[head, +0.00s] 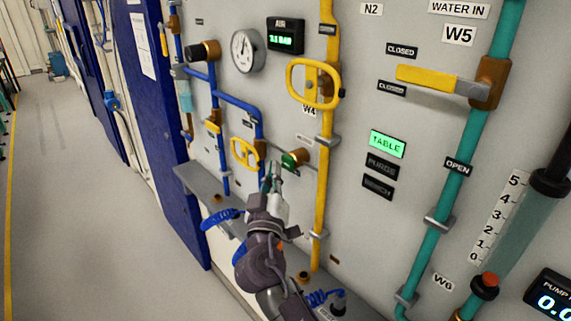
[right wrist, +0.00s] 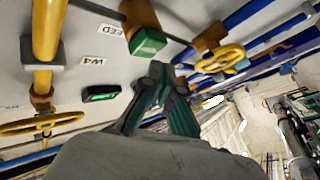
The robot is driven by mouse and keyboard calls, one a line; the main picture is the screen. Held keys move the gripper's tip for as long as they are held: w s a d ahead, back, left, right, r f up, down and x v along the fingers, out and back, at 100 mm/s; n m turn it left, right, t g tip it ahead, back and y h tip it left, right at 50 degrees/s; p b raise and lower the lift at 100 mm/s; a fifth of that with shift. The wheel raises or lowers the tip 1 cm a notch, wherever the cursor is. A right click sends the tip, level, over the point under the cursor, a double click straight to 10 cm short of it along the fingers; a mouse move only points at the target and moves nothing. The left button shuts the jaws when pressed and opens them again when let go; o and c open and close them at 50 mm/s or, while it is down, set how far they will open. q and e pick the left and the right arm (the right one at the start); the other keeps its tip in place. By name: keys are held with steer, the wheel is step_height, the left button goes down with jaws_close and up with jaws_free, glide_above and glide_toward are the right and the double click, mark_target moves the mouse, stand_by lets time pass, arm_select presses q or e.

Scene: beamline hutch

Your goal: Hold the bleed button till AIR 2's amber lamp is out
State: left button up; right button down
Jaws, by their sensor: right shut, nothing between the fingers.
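A green button (head: 290,159) sits on a brass fitting on the wall panel, left of the yellow pipe. It also shows in the right wrist view (right wrist: 148,43), near a partly cut-off label ending in "EED" (right wrist: 110,29). My right gripper (head: 271,176) is shut and empty. Its tips (right wrist: 160,75) are close to the button, just below and left of it in the head view; they look apart from it. The AIR display (head: 286,38) is lit with green digits, beside a round gauge (head: 248,50). I cannot make out an amber lamp. My left gripper is not in view.
Yellow oval handles (head: 314,84) (head: 245,153) stand out from the panel around my right arm. Blue pipes (head: 238,102) run at left and the yellow pipe (head: 325,180) at right. A grey ledge (head: 190,180) lies below. The floor at left is clear.

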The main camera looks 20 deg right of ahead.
steer(key=shift+d, duration=0.1)
stand_by(0.5)
steer(key=shift+w+d+b, duration=0.2)
steer(key=shift+d+b, duration=0.1)
steer(key=shift+w+d, duration=0.15)
steer(key=shift+d, duration=0.45)
stand_by(3.2)
steer(key=shift+a+b, duration=0.15)
steer(key=shift+b, duration=0.15)
steer(key=shift+s+a+b, duration=0.35)
steer(key=shift+a+b, duration=0.1)
steer(key=shift+a, duration=0.35)
